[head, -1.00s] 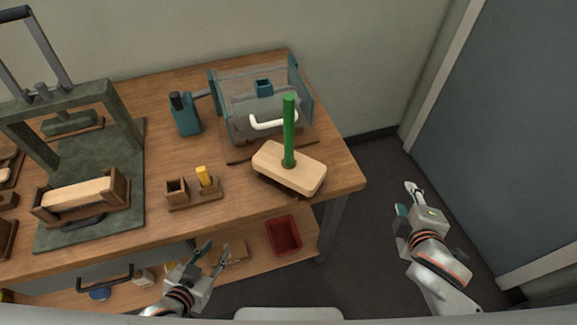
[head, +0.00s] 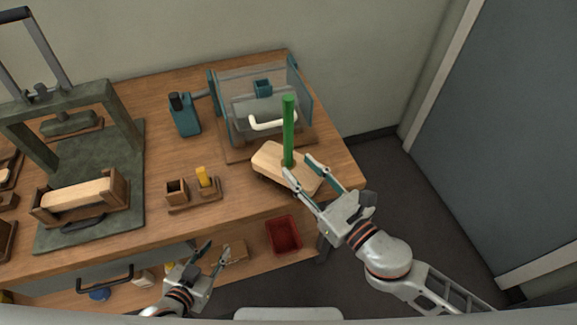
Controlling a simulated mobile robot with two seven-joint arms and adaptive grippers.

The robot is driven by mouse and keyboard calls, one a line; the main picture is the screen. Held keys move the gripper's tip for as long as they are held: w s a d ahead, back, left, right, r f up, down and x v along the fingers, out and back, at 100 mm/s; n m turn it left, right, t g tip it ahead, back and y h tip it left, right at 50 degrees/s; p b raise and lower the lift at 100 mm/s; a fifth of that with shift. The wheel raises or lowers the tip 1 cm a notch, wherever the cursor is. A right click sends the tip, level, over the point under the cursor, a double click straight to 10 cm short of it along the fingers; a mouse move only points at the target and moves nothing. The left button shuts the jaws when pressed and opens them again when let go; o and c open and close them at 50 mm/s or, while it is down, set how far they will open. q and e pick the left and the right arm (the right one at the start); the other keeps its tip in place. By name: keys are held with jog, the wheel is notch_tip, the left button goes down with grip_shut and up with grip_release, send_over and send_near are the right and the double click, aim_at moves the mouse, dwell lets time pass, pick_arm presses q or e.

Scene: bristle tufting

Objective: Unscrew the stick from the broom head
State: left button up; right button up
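The broom head (head: 270,160) is a pale wooden block near the right end of the workbench. The green stick (head: 289,125) stands upright in its middle. My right gripper (head: 303,165) is open, its two fingers spread over the right part of the broom head, close to the foot of the stick. One finger overlaps the block just below the stick; I cannot tell whether it touches. My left gripper (head: 216,252) is open and empty, low in front of the bench edge, away from the broom head.
A teal-framed machine with a clear guard (head: 260,85) and white handle stands right behind the broom head. A teal bottle-like tool (head: 184,115), small wooden holders (head: 190,195) and a green press (head: 95,190) stand left. A red bin (head: 284,235) is on the lower shelf.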

aim_at(291, 156)
jog(key=x, duration=0.6)
jog(key=shift+w+d+p, duration=0.1)
jog(key=shift+w+p, duration=0.1)
jog(key=shift+p, duration=0.15)
grip_shut()
